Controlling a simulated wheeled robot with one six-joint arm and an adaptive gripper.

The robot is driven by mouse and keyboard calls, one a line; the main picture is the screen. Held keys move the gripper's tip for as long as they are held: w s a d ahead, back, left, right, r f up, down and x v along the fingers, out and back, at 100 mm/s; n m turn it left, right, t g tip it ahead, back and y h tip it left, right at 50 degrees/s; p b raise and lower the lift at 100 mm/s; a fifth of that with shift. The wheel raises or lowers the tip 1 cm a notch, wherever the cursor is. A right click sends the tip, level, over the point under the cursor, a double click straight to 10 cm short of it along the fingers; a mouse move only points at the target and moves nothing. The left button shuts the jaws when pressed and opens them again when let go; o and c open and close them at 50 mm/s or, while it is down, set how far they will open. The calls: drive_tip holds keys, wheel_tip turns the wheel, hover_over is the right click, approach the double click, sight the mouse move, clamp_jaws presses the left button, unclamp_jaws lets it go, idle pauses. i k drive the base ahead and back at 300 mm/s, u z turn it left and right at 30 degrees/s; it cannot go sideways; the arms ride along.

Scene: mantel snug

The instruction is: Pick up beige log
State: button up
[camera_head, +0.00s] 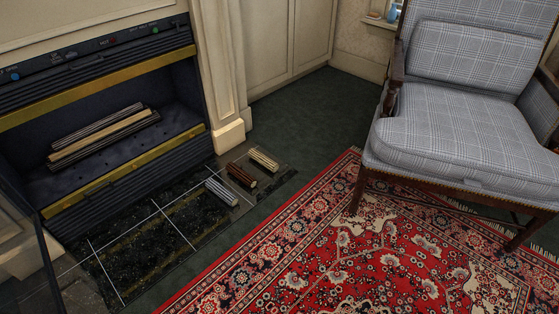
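A beige log (263,159) lies on the dark tiled hearth (150,250), near its far right end. A brown log (241,175) lies beside it to the left, and a grey log (221,192) lies further left and nearer. The three lie roughly parallel with small gaps. In the fireplace, a stack of long dark and beige pieces (104,134) rests on the grate. My gripper is not in view.
A grey plaid armchair (460,135) with wooden legs stands at the right on a red patterned rug (350,260). A white pillar (225,80) rises behind the hearth. Dark green carpet (310,110) is clear between hearth, wall and chair.

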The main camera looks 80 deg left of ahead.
sight(261, 158)
drive_tip(key=z, duration=2)
drive_tip(key=k, duration=2.65)
drive_tip(key=u, duration=2.8)
drive_tip(key=i, duration=0.5)
drive_tip(key=z, duration=0.05)
